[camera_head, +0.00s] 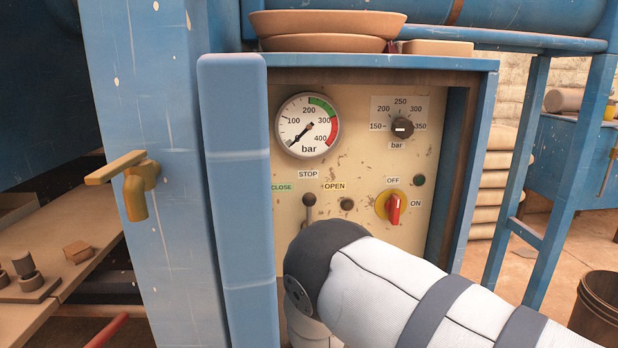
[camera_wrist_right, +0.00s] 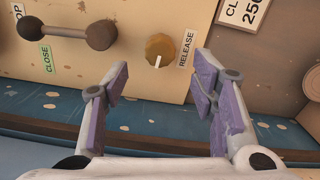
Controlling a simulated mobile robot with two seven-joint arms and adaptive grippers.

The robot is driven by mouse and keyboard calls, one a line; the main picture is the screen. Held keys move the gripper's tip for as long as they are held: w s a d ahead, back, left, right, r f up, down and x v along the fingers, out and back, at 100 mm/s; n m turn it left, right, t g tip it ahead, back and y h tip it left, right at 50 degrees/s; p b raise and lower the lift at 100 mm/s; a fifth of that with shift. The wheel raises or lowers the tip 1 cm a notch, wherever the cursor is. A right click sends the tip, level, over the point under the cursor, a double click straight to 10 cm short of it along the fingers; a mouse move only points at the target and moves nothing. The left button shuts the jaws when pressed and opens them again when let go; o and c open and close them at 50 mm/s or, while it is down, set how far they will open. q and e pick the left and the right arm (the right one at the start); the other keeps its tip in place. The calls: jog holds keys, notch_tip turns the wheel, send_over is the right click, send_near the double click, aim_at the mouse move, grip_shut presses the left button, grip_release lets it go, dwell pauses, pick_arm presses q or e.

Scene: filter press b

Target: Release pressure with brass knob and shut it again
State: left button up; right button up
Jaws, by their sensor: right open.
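The brass knob (camera_wrist_right: 161,50) shows in the right wrist view, on the cream panel beside a RELEASE label (camera_wrist_right: 186,50). Its white mark points down in that picture. My right gripper (camera_wrist_right: 160,85) is open, with its two purple-padded fingers apart and empty, one on each side below the knob. The fingers do not appear to touch the knob. In the head view my right arm hides the lower panel, the knob and the gripper. The pressure gauge (camera_head: 308,125) has its needle pointing to the lower left, near the low end. My left gripper is not in view.
The lever (camera_head: 309,212) stands near the STOP, CLOSE and OPEN labels; its dark bar (camera_wrist_right: 68,35) is close to the knob. A red switch (camera_head: 394,207) and pressure dial (camera_head: 402,128) are to the right. A blue post (camera_head: 235,190) borders the panel; a brass tap (camera_head: 135,180) is farther left.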

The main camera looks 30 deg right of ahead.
dwell(0.5)
jog(key=s+a+m+p, duration=0.2)
jog(key=s+m+p, duration=0.15)
jog(key=m, duration=1.35)
jog(key=shift+m, duration=0.5)
jog(key=b+x, duration=0.2)
jog(key=x, duration=0.9)
jog(key=shift+w+d+f, duration=0.1)
jog(key=shift+w+d, duration=0.1)
jog(key=c, duration=1.1)
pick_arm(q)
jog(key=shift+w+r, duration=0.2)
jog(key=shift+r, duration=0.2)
pick_arm(e)
jog(key=shift+c, duration=0.2)
